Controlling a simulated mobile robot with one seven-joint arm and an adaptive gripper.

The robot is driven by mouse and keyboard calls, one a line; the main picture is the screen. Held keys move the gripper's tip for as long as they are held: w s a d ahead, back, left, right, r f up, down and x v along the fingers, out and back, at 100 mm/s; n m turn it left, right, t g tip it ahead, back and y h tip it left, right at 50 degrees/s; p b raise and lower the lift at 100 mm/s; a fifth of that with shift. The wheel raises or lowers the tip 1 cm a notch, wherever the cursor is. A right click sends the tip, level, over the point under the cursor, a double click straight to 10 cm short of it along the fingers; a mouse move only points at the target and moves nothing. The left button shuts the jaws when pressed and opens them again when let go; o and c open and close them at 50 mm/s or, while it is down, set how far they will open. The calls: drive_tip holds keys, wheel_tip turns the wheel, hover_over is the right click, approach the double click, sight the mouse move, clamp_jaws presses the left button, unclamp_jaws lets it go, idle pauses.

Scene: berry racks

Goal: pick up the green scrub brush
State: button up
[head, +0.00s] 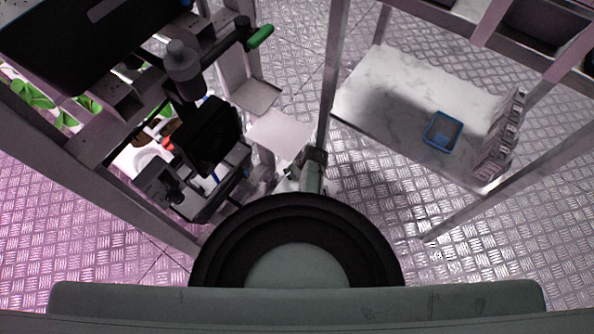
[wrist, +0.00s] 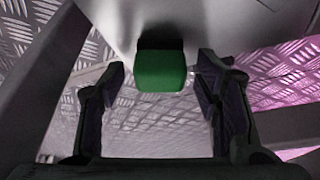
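In the wrist view a green block (wrist: 160,71) with a dark upper part shows between and beyond my gripper's fingertips; it looks like the end of the green scrub brush. My gripper (wrist: 162,80) is open, with one dark finger on each side and a visible gap to the green on both sides. I cannot tell how far ahead the block is. My gripper is not clearly made out there.
A metal rack (head: 130,150) with dark boxes and green leaves stands at left. At right, a rack with a marbled white shelf (head: 385,92) holds a small blue tray (head: 428,140). Patterned metal floor (head: 300,45) lies between them. A smooth grey surface (wrist: 215,22) is behind the block.

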drive_tip(key=c, duration=1.1)
drive_tip(key=shift+r+p, duration=0.55)
drive_tip(key=shift+r, duration=0.1)
wheel_tip(320, 180, up, 3)
drive_tip(key=p, duration=0.2)
drive_tip(key=shift+p, duration=0.4)
drive_tip(key=s+d, duration=0.3)
drive_tip(key=d, duration=0.2)
drive_tip(key=s+d, duration=0.3)
drive_tip(key=d, duration=0.2)
drive_tip(key=s+d, duration=0.4)
drive_tip(key=d, duration=0.1)
drive_tip(key=shift+f, duration=0.4)
